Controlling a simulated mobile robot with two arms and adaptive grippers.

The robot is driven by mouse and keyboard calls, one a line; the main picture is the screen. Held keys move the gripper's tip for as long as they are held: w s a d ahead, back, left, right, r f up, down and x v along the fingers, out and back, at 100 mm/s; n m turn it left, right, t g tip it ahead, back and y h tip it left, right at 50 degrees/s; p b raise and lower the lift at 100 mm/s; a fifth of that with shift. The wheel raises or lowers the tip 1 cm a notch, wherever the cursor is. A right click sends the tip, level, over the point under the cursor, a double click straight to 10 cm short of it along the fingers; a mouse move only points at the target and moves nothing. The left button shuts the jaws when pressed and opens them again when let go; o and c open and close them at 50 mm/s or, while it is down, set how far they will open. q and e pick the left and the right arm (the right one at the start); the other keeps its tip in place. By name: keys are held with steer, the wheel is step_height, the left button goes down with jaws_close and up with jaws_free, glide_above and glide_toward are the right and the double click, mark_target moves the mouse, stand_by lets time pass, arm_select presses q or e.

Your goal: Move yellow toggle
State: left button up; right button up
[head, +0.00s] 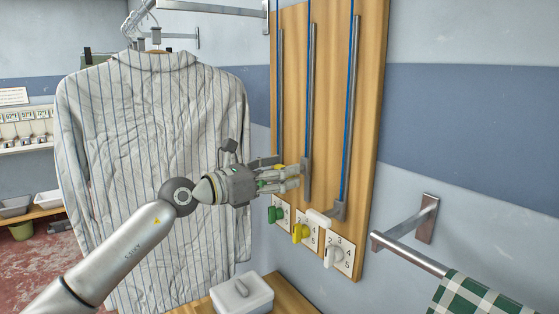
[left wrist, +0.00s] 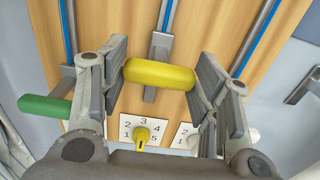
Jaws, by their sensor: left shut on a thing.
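The yellow toggle (left wrist: 160,74) is a rounded bar on a grey slider in the middle slot of a wooden board (head: 368,90). It lies crosswise between the fingers of my left gripper (left wrist: 160,88) in the left wrist view. In the head view my left gripper (head: 292,176) is at the middle slot, shut on the toggle, and hides most of it; only a bit of yellow shows. Below it is a yellow dial knob (head: 299,232) on a numbered plate, also in the left wrist view (left wrist: 142,134). My right gripper is not in view.
A green toggle (left wrist: 45,106) is close to the left finger's outer side. A white toggle (head: 318,217) sits lower in the right slot. Green (head: 275,214) and white (head: 333,255) knobs flank the yellow one. A striped shirt (head: 145,130) hangs behind my left arm.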

arm_select(q)
step_height(320, 180, down, 7)
steer(key=b, duration=0.3)
steer(key=shift+f, duration=0.2)
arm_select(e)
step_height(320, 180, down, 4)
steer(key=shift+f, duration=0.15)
arm_select(q)
steer(key=shift+d, duration=0.1)
steer(key=o, duration=1.1)
steer(key=shift+c, duration=0.2)
steer(key=o, duration=0.4)
steer(key=shift+r, duration=0.2)
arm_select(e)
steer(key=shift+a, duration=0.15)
arm_select(q)
steer(key=v, duration=1.2)
